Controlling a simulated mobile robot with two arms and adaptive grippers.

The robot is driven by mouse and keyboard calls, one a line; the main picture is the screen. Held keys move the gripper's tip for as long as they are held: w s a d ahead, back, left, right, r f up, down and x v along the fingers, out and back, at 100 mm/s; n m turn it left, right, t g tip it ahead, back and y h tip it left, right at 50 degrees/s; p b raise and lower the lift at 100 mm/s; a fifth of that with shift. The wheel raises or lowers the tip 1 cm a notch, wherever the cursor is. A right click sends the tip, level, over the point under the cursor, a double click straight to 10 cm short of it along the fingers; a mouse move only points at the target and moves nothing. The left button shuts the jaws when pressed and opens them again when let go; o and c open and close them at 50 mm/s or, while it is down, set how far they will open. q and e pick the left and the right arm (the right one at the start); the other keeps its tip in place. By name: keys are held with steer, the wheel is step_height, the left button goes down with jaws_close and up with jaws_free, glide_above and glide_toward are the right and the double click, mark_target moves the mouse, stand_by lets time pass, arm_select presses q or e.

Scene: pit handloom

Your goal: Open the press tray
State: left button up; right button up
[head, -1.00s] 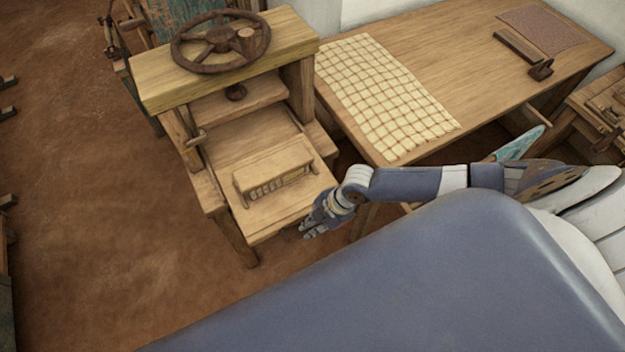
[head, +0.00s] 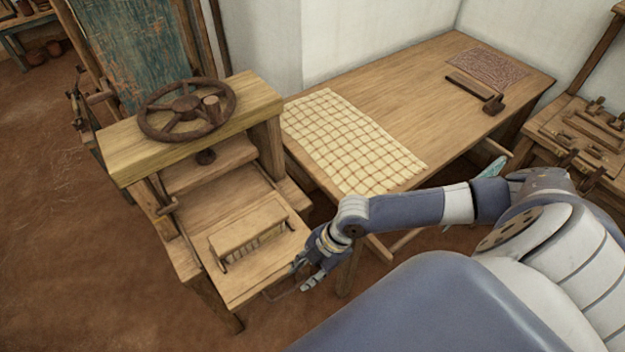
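The wooden press (head: 190,125) stands at left centre with a dark handwheel (head: 187,108) on its top beam. Its press tray (head: 235,288) is a flat board low in the frame, reaching toward me from under the press plate. A wooden block (head: 245,226) with a slotted front lies on it. A thin dark loop, perhaps a handle, shows at the tray's front edge (head: 277,293). My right gripper (head: 304,274) is beside the tray's front right corner, its fingers apart with nothing seen between them. I cannot tell whether it touches the tray. My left gripper is out of view.
A table (head: 400,85) with a checked cloth (head: 352,140), a dark wooden tool (head: 474,92) and a reddish patterned cloth (head: 488,66) stands right of the press. A workbench (head: 585,130) is at far right.

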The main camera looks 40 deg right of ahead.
steer(key=shift+v, duration=2.15)
